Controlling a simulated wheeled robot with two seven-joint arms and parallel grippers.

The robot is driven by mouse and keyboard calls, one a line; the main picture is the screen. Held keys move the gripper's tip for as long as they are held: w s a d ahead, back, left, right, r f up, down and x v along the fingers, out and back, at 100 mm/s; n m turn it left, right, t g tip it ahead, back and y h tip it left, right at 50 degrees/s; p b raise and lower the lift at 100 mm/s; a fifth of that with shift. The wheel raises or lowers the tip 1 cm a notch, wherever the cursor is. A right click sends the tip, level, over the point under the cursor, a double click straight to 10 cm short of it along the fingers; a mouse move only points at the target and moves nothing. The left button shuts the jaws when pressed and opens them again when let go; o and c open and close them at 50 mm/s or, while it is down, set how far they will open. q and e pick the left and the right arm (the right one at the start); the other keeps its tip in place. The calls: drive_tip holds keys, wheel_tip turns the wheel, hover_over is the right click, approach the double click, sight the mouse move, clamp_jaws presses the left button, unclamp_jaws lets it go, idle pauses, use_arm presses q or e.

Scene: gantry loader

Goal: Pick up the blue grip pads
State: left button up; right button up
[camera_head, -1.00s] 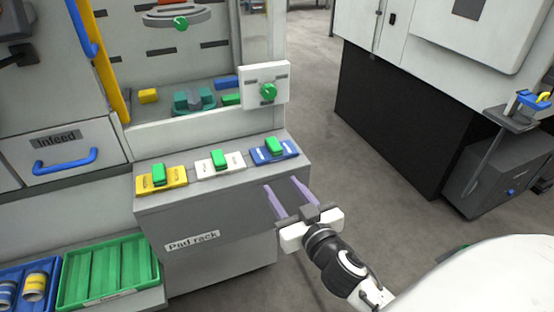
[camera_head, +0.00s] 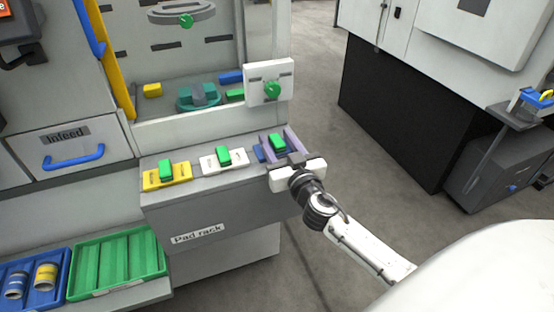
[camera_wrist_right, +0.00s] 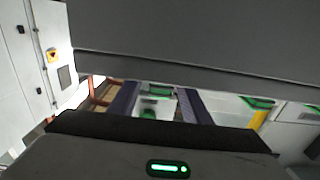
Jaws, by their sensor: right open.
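The blue grip pads (camera_head: 258,153) sit at the right end of the pad rack's top (camera_head: 186,190), with a green block (camera_head: 277,141) upright on them. My right gripper (camera_head: 281,142) is open, its two purple fingers on either side of the green block and over the blue pads, partly hiding them. Whether the fingers touch anything cannot be told. In the right wrist view the two fingers (camera_wrist_right: 158,103) stand apart with green between them. My left gripper is not in view.
White pads (camera_head: 209,163) and yellow pads (camera_head: 153,183), each with a green block, lie to the left on the rack. A white plate with a green knob (camera_head: 272,90) stands just behind the blue pads. A green tray (camera_head: 117,262) and a blue tray (camera_head: 62,275) are at lower left.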

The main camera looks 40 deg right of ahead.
clamp_jaws()
drive_tip(key=shift+r, duration=0.1)
idle(0.4)
drive_tip(key=shift+r+p, duration=0.3)
drive_tip(key=shift+r, duration=0.4)
wheel_tip(320, 180, up, 27)
drive_tip(key=p, duration=0.4)
drive_tip(key=shift+f, duration=0.2)
